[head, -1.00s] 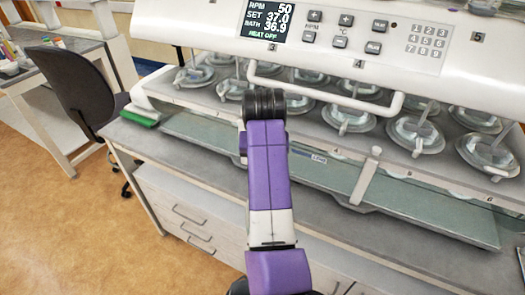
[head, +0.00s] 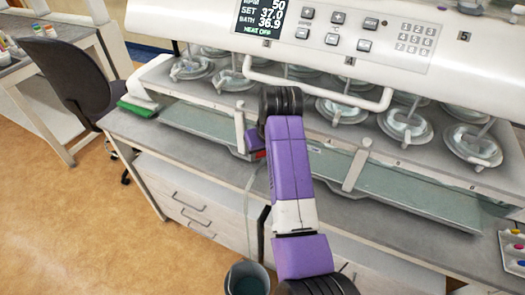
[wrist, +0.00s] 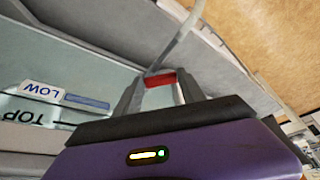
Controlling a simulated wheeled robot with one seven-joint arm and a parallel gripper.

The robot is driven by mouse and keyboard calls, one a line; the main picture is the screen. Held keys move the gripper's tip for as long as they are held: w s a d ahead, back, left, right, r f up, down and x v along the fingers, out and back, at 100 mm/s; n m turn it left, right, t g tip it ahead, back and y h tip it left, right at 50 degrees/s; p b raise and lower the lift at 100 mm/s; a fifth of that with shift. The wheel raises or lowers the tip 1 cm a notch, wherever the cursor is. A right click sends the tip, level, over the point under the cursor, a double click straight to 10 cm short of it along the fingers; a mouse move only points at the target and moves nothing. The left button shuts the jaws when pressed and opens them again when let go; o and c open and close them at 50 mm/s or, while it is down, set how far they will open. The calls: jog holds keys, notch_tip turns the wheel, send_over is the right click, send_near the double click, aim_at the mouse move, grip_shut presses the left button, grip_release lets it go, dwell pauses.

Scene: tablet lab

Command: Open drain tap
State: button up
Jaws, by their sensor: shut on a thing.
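The drain tap's red handle (wrist: 160,80) shows in the wrist view between the two grey fingers of my gripper (wrist: 159,86), which is shut on it. In the head view a small piece of the red handle (head: 260,154) shows at the front of the bath, left of my purple arm, which hides most of the gripper. A pale drain hose (wrist: 180,42) leads away from the tap in the wrist view. In the head view the hose (head: 250,205) hangs down the bench front toward a dark bucket (head: 247,279) on the floor. No water flow can be made out.
The tablet bath (head: 430,195) has several vessels and a raised white control head (head: 420,50) with a handle bar (head: 320,88). A chair (head: 62,75) stands left; floor (head: 90,220) there is clear.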

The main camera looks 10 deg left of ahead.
jog(key=o, duration=1.4)
jog(key=shift+c, duration=0.2)
jog(key=shift+r, duration=0.1)
jog(key=b+v, duration=0.1)
jog(key=v, duration=0.6)
jog(key=shift+s+r, duration=0.15)
jog(key=shift+r, duration=0.15)
